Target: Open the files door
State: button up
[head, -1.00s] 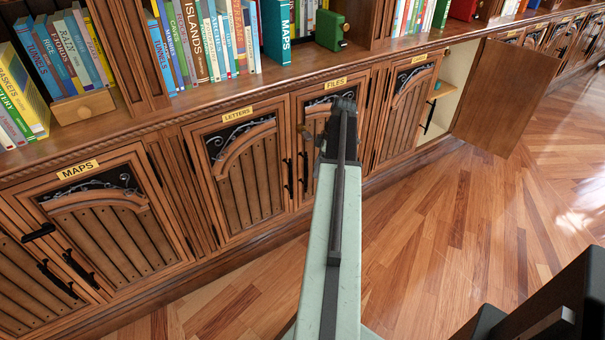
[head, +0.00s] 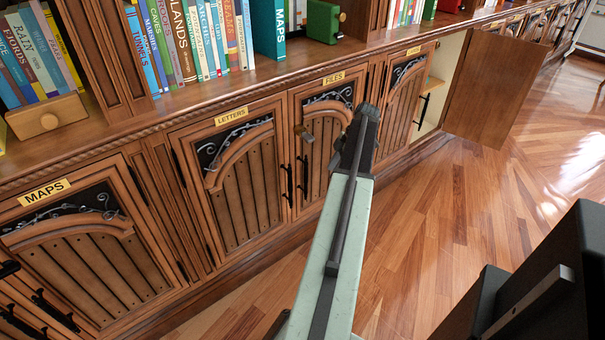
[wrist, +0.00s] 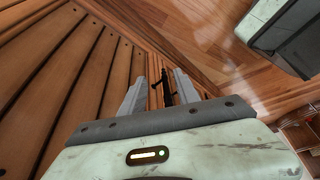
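The files door (head: 324,139) is a closed wooden cabinet door with a dark scroll panel at its top and a "FILES" label (head: 333,78) above. Its black upright handle (head: 304,177) is on its left edge, beside the letters door's handle (head: 287,185). Contact is not visible.
The closed letters door (head: 232,185) and maps door (head: 85,255) are to the left. A cabinet door (head: 492,92) stands open at the right. Books and a small wooden drawer box (head: 48,117) are on the shelf above. The wooden floor (head: 450,220) is clear.

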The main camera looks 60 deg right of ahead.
aim_at(307, 171)
jog(key=w+a, duration=0.4)
jog(key=w, duration=0.1)
jog(key=w+a, duration=0.2)
jog(key=shift+w, duration=0.3)
jog(key=shift+w+a+f+b, duration=0.1)
jog(key=shift+w+f+b, duration=0.15)
jog(key=shift+f+b, duration=0.35)
grip_shut()
dwell(0.5)
